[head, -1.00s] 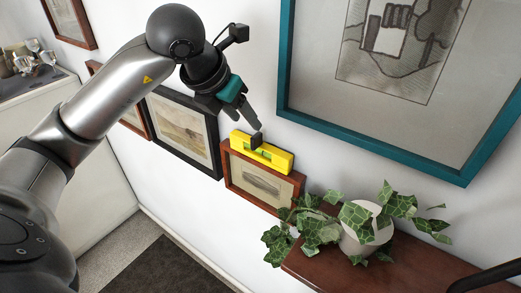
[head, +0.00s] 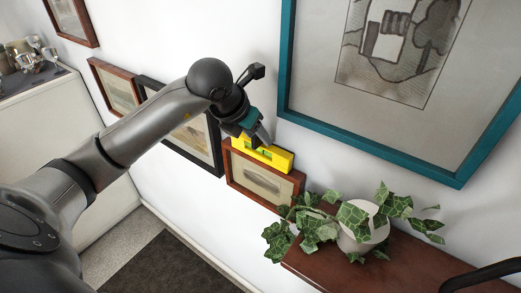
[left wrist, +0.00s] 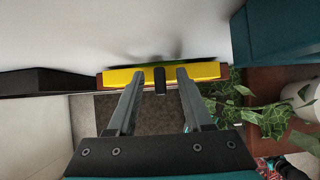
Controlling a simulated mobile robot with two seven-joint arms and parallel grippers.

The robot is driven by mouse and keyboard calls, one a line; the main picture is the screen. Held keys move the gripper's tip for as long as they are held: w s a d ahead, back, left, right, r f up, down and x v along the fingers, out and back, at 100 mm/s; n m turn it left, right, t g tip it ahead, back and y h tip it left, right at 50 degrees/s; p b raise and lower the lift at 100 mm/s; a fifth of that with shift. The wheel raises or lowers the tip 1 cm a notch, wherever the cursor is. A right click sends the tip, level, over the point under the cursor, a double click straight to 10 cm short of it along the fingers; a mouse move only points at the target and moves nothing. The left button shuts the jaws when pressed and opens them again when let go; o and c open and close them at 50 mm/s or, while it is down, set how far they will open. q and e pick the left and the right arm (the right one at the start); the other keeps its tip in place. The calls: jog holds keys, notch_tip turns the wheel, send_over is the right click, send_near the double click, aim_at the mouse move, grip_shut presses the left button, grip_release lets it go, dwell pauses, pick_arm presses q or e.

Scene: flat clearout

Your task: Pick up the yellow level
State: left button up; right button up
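The yellow level (head: 277,158) lies along the top edge of a small brown-framed picture (head: 262,183) on the wall. In the left wrist view the level (left wrist: 208,71) runs across the picture, with a black block (left wrist: 160,81) at its middle. My left gripper (head: 263,138) is at the level from above. In the left wrist view its two fingers (left wrist: 160,75) are apart, one on each side of the black block, with gaps to it. In the head view the gripper hides the block and part of the level. My right gripper is not in view.
A large teal-framed picture (head: 284,70) hangs close to the right of the gripper. A potted ivy (head: 357,232) stands on a brown shelf (head: 415,265) at lower right. A black-framed picture (head: 213,150) is left of the level. Wall above the level is bare.

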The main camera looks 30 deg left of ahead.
pick_arm(q)
grip_shut()
jog(key=shift+r, duration=0.1)
dwell(1.1)
